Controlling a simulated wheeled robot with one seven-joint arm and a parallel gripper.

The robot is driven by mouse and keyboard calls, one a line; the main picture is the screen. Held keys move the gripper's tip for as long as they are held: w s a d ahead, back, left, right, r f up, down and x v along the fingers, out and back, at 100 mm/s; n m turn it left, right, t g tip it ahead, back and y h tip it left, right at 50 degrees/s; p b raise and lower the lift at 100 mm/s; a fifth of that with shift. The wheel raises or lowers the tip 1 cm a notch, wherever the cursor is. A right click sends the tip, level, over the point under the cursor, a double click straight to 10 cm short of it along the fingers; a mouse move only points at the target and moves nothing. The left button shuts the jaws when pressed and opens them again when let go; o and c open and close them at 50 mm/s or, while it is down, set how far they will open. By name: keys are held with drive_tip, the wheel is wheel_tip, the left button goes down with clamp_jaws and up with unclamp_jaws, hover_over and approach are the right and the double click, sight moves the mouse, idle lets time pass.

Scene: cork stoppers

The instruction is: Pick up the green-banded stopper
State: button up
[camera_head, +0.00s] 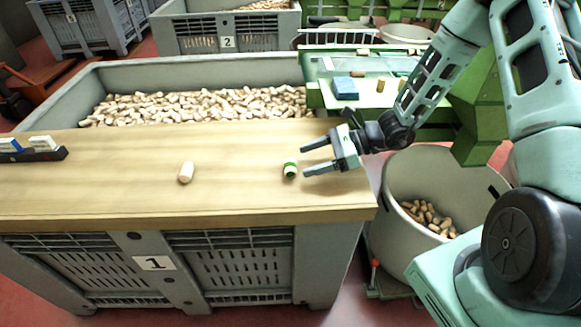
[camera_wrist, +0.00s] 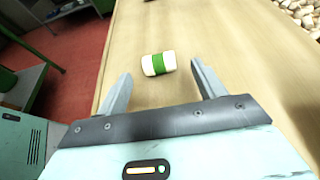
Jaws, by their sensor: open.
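The green-banded stopper (camera_head: 290,170) is a short pale cork with a green band, on the wooden board near its right end. It also shows in the wrist view (camera_wrist: 158,63), lying on its side. My gripper (camera_head: 304,161) is open and empty, to the right of the stopper, with its fingers pointing left toward it. In the wrist view, the stopper lies just ahead of the two fingertips (camera_wrist: 161,69) and between their lines, apart from both. A plain stopper (camera_head: 186,172) stands or leans on the board farther left; I cannot tell which.
The wooden board (camera_head: 90,195) lies across a grey crate marked 1, with loose corks (camera_head: 200,105) behind it. A dark rack (camera_head: 40,154) with white and blue pieces sits at its left. A round bin (camera_head: 405,178) with corks stands beyond the right edge. The board between the stoppers is clear.

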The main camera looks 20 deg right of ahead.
sight(294, 165)
drive_tip(key=shift+p+x, duration=0.3)
drive_tip(key=shift+x, duration=2.45)
drive_tip(key=shift+s, duration=0.15)
drive_tip(key=c, duration=1)
